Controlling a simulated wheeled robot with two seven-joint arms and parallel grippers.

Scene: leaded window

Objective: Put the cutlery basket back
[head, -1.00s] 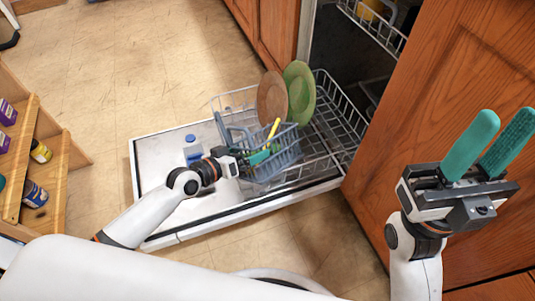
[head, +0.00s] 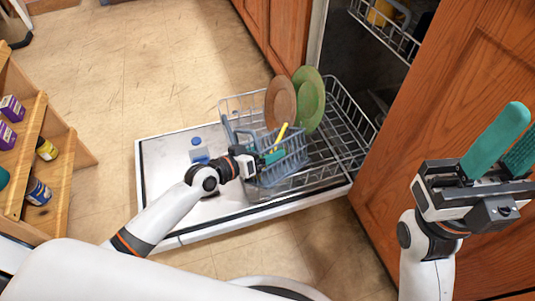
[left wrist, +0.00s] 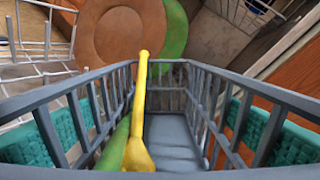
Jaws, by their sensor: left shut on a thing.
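The blue-grey cutlery basket (head: 283,163) is at the near left part of the pulled-out lower dish rack (head: 345,150). It looks upright. I cannot tell whether it rests on the rack or hangs just above it. My left gripper (head: 256,162) is shut on the basket. In the left wrist view, its teal finger pads show through the lattice on both sides of the basket (left wrist: 180,135). A yellow utensil (left wrist: 146,105) and a green one (left wrist: 115,148) stand in the basket. My right gripper (head: 519,142) is open and empty at the right, in front of the wooden cabinet.
A brown plate (head: 279,103) and a green plate (head: 311,100) stand in the rack behind the basket. The open dishwasher door (head: 165,190) carries a small blue-capped bottle (head: 197,150). The upper rack (head: 385,32) is above. A wooden shelf (head: 70,180) stands at the left; floor between is clear.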

